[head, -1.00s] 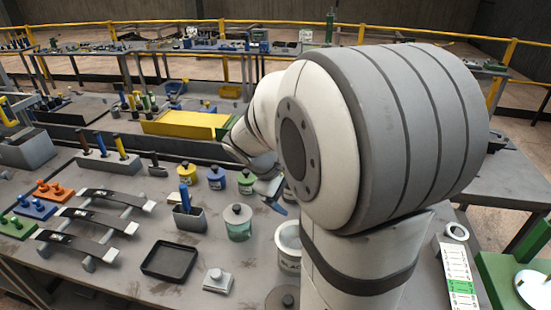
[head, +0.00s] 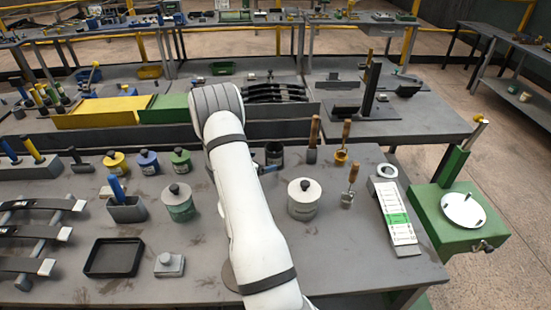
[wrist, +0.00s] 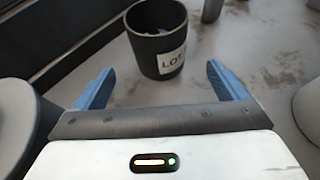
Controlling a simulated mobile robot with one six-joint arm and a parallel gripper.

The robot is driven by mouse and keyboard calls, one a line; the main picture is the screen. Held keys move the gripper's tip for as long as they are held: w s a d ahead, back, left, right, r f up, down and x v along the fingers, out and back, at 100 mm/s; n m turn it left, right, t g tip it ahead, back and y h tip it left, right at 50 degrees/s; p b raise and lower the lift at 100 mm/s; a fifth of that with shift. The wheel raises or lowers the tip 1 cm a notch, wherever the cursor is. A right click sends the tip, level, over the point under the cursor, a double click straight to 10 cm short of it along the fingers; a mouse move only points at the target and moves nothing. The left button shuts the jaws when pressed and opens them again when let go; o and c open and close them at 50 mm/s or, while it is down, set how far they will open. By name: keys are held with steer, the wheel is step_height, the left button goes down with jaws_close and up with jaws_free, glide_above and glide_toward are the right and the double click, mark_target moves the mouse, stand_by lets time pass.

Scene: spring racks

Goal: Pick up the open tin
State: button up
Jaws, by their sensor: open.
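The open tin (wrist: 158,38) is a dark, lidless cylinder with a white label reading "LOT" in the wrist view. It stands upright, and its inside is partly visible. In the head view the dark tin (head: 274,153) stands just beyond the end of my arm, partly hidden by it. My gripper (wrist: 161,69) is open, its two blue fingers pointing toward the tin and spread wider than it. The tin sits ahead of the fingertips, roughly centred between them, and nothing is held. In the head view only a bit of blue finger shows at my gripper (head: 268,169).
A white lidded tin (head: 304,199) stands right of my arm, a teal lidded jar (head: 180,206) left. Wooden-handled tools (head: 313,135) stand right of the dark tin. Yellow (head: 116,165), blue (head: 149,164) and green (head: 181,163) tins stand left. A low barrier (head: 225,134) runs behind.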

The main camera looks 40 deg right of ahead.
mark_target(268, 159)
steer(key=x, duration=0.7)
steer(key=shift+d+p, duration=0.3)
steer(key=shift+p, duration=0.1)
steer(key=c, duration=1.2)
steer(key=shift+r, duration=0.1)
